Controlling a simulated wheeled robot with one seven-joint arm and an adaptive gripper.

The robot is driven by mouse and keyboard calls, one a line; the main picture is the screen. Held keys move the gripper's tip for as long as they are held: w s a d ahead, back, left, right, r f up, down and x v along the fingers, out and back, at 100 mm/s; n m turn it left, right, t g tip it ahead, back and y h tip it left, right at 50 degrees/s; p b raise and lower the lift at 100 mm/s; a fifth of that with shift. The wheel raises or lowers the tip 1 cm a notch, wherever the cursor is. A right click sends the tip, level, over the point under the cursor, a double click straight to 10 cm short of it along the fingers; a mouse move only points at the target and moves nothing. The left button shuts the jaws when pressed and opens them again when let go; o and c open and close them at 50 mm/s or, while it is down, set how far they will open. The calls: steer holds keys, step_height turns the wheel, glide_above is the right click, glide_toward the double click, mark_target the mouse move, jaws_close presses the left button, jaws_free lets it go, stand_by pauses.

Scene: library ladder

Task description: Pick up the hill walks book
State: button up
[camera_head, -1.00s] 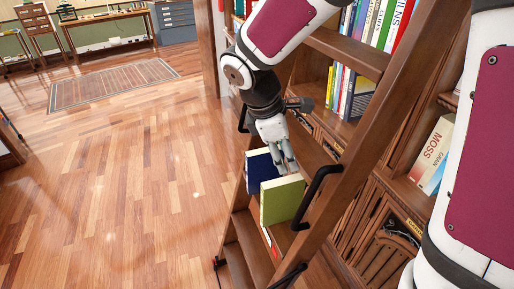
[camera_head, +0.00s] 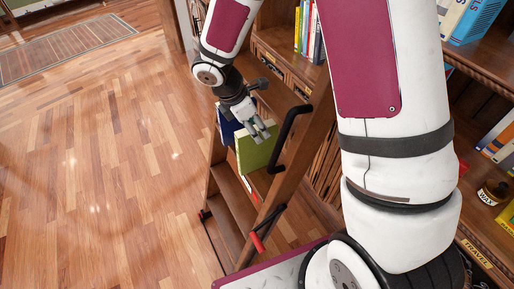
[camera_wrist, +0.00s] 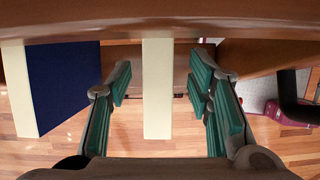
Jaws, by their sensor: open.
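A green book (camera_head: 256,154) stands upright on a step of the wooden ladder (camera_head: 232,197), next to a dark blue book (camera_head: 228,126). No title can be read on either, so I cannot tell which is hill walks. My gripper (camera_head: 257,133) is open at the top of the green book. In the wrist view my open gripper (camera_wrist: 163,84) has its green-padded fingers on both sides of a cream page block (camera_wrist: 157,105), with gaps on each side. The blue book (camera_wrist: 62,82) is left of the left finger.
The black handrail (camera_head: 288,137) of the ladder rises close to the right of the green book. Bookshelves (camera_head: 283,47) stand behind and to the right. A red-gripped handle (camera_head: 257,242) is lower on the ladder.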

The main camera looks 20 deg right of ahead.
mark_target(261, 135)
steer(key=shift+p+x, duration=0.45)
steer(key=shift+x, duration=2.15)
steer(key=shift+w+f, duration=0.1)
jaws_close()
